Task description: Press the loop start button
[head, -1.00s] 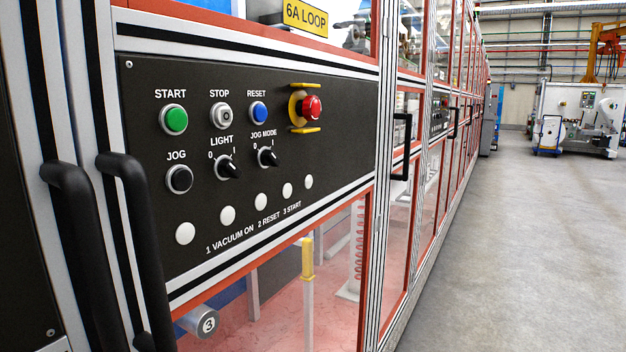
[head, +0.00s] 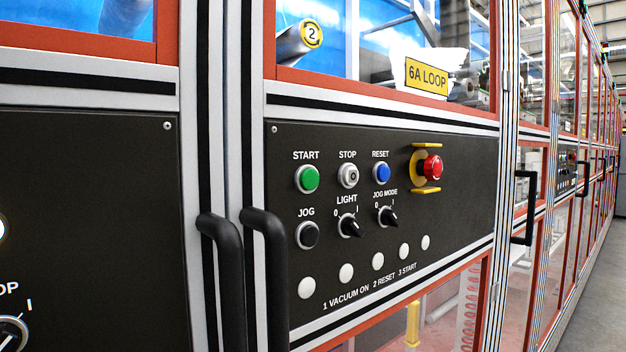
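The loop start button (head: 309,179) is a round green button in a silver ring, under the label START. It sits at the upper left of the black control panel (head: 455,200), below the yellow 6A LOOP sign (head: 427,77). Its face is in plain view with nothing in front of it. Neither of my grippers shows in the head view.
Beside it are a grey stop button (head: 348,175), a blue reset button (head: 382,173) and a red emergency stop (head: 432,167) with a yellow guard. A black jog button (head: 308,235) is below. Black door handles (head: 268,275) stick out at the panel's left.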

